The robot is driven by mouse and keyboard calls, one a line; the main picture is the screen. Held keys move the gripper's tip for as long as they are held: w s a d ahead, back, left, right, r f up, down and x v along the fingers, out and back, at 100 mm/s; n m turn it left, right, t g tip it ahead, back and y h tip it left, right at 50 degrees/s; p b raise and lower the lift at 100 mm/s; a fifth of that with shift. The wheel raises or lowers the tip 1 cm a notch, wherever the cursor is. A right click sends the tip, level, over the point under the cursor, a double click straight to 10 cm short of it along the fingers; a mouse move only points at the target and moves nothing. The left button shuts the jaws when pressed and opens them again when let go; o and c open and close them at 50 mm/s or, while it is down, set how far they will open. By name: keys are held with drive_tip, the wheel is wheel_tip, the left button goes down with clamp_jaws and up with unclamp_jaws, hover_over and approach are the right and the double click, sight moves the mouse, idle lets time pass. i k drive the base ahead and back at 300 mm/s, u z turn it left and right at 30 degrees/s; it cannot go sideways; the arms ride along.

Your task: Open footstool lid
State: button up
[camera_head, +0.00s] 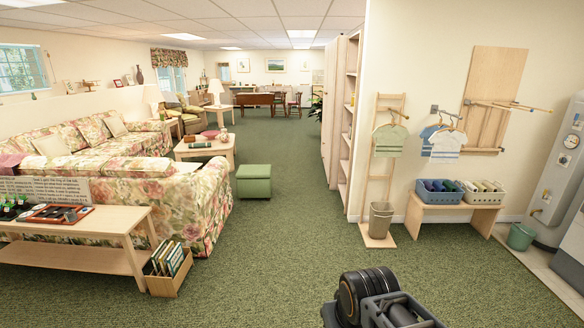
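The green footstool (254,186) stands on the carpet in the middle distance, just left of the picture's centre. It is a small box-shaped stool beside the end of the floral sofa. Its lid (254,171) lies flat on top and looks closed. Dark parts of my arm show at the bottom edge, right of centre, far nearer to the camera than the footstool. My gripper's fingertips cannot be made out in this view.
Open green carpet (285,225) lies between me and the footstool. A floral sofa (203,205) and a wooden console table (105,225) with a book crate (168,274) stand left. A coffee table (218,150) is behind the footstool. A wall and bench (440,207) stand right.

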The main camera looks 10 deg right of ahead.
sight(245, 172)
drive_tip(key=z, duration=0.25)
drive_tip(key=i, duration=10.9)
drive_tip(key=u, duration=4.05)
drive_tip(key=i, duration=0.3)
drive_tip(key=u, duration=0.3)
